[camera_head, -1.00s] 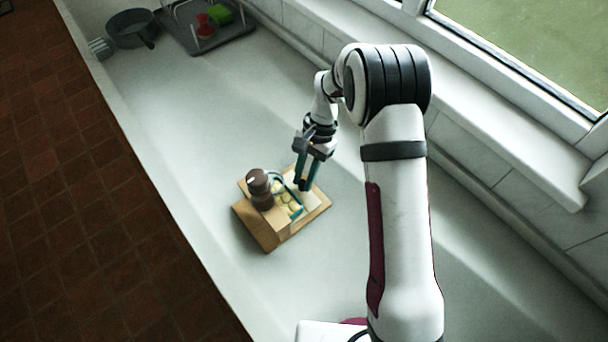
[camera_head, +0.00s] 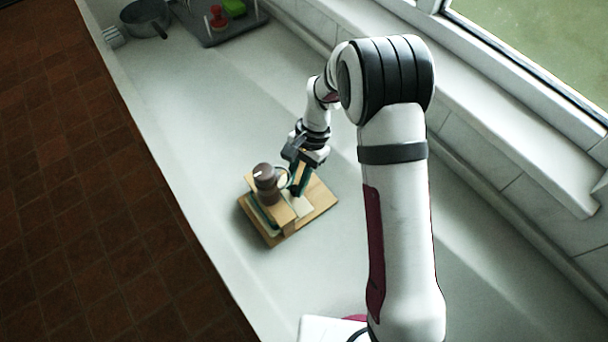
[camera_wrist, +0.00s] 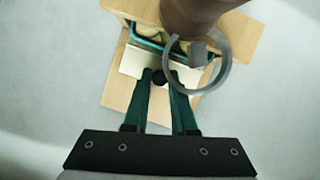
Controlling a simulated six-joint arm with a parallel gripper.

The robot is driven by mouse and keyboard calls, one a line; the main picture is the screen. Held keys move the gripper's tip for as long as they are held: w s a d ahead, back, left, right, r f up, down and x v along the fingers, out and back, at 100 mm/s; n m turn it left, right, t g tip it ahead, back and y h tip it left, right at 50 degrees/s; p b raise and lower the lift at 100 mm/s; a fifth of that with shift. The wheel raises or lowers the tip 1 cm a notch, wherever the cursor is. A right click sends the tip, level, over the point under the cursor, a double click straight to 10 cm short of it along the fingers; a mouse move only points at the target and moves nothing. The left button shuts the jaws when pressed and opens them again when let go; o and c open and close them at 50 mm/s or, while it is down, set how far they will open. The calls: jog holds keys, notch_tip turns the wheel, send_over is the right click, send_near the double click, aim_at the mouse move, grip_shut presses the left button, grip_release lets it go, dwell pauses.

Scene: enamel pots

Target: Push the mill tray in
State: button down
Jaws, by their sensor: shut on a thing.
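The brown mill (camera_head: 266,178) stands upright on a wooden housing (camera_head: 283,215) on a wooden base board (camera_head: 319,204). In the wrist view the mill (camera_wrist: 190,12) fills the top and its grey ring (camera_wrist: 227,70) crosses in front of the tray. The mill tray (camera_wrist: 146,40) has a teal rim, and a strip of it with pale yellow contents shows at the housing's edge; the rest is hidden under the housing. My gripper (camera_wrist: 160,76) is shut on the tray's small black knob (camera_wrist: 158,79). In the head view my gripper (camera_head: 297,188) reaches down to the housing's right side.
The pale counter (camera_head: 215,130) around the board is clear. A dark rack (camera_head: 215,28) with red and green items and a grey pan (camera_head: 146,17) stand far off at upper left. The window wall (camera_head: 490,165) runs along the right, and the counter edge drops to a tiled floor (camera_head: 80,200).

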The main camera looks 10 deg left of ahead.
jog(key=c, duration=0.7)
grip_release()
jog(key=shift+r, duration=0.1)
jog(key=v, duration=1.5)
jog(key=shift+d+r, duration=0.15)
jog(key=shift+r, duration=0.15)
